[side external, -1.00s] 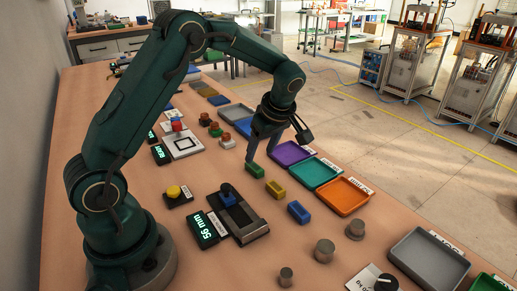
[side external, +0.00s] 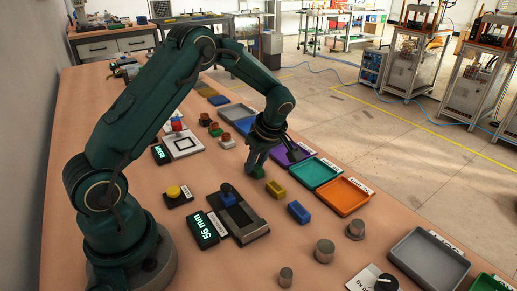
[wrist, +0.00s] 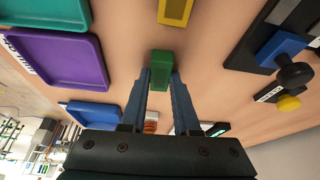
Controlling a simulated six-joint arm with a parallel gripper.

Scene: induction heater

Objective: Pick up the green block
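The green block (side external: 257,172) lies on the tabletop, the first in a row with a yellow block (side external: 275,190) and a blue block (side external: 299,212). My gripper (side external: 256,163) is down at the green block, and a finger hides part of it in the side view. In the wrist view the green block (wrist: 161,60) shows at the tips of my gripper (wrist: 161,74), with one finger along each long side. Any gap there is too small to tell whether the fingers press on it. The yellow block (wrist: 175,10) is just beyond it.
Purple (side external: 280,160), teal (side external: 334,175) and orange (side external: 366,202) trays line the table's right edge beside the blocks. A slide device with a blue part (side external: 228,195) and a 56 mm display (side external: 203,231) stand to the left. Metal cylinders (side external: 325,250) stand in front.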

